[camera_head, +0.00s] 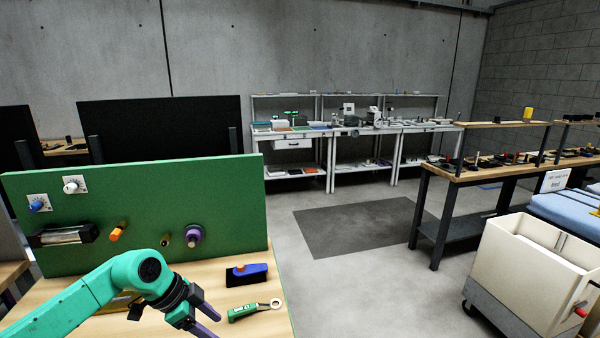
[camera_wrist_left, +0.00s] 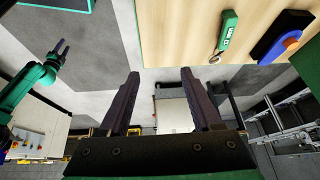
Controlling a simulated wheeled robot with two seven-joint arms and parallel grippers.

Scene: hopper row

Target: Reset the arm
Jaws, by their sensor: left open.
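My left arm (camera_head: 110,285) comes in from the lower left over the wooden bench. My left gripper (camera_head: 212,325) hangs past the arm's bend, low in the head view, with its fingers angled down to the right. In the left wrist view its two dark fingers (camera_wrist_left: 160,100) stand apart with nothing between them. A green arm with a dark gripper (camera_wrist_left: 60,52) shows at the left of the wrist view; it appears to be my right one, too small to tell its jaws. It is outside the head view.
A green upright panel (camera_head: 130,205) with knobs and pegs stands behind the left arm. A blue-and-orange item (camera_head: 248,271) and a green tool with a ring (camera_head: 250,311) lie on the bench (camera_head: 275,285) near the gripper. A white cart (camera_head: 530,270) stands right; the floor between is clear.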

